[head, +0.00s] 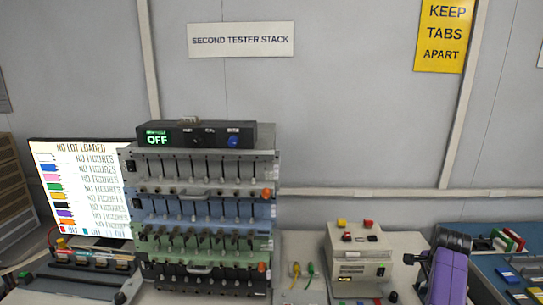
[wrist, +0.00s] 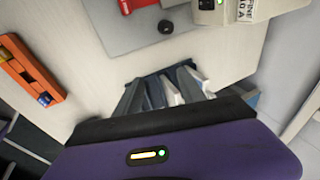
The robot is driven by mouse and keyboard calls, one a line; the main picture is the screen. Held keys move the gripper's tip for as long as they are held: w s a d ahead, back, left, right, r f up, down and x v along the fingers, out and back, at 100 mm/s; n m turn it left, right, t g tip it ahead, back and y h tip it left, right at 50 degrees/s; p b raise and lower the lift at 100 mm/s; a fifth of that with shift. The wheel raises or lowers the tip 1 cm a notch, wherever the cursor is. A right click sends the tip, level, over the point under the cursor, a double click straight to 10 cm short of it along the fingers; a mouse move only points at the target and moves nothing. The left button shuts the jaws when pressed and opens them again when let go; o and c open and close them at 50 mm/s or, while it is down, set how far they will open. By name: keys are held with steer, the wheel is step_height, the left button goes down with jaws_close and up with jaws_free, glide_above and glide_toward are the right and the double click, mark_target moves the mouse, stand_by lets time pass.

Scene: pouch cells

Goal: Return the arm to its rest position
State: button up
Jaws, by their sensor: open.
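My arm's purple wrist part (head: 448,278) with a dark end stands at the lower right of the head view, beside the cream box. In the wrist view, the purple housing with a small lit strip fills the bottom. My gripper (wrist: 166,86) shows beyond its black edge as grey, slat-like shapes, with its jaws open. The fingers are hard to tell apart from what lies behind them. No held object can be made out. The fingertips cannot be made out in the head view.
A tester stack (head: 205,205) with an "OFF" display stands left of centre, beside a lit screen (head: 80,185). A cream box (head: 358,255) with red and yellow buttons stands left of my arm. A blue mat (head: 490,265) lies at right. An orange holder (wrist: 30,68) lies at the wrist view's left.

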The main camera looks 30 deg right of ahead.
steer(key=s+a+r+n+t+h, duration=0.1)
steer(key=s+a+r+n+t, duration=0.15)
steer(key=a+n+t, duration=0.55)
steer(key=s+a+r+n+t+h, duration=0.1)
steer(key=s+a+r+n, duration=0.15)
steer(key=a+n, duration=0.6)
steer(key=s+a+r+n+t+h, duration=0.1)
steer(key=a+r+n+t, duration=0.3)
steer(key=a, duration=0.9)
steer(key=s+a+r+n+y+b, duration=0.1)
steer(key=s+a+n+y, duration=0.3)
steer(key=s+a, duration=1.6)
steer(key=y, duration=0.2)
steer(key=shift+s+r+y, duration=0.3)
steer(key=shift+s, duration=0.1)
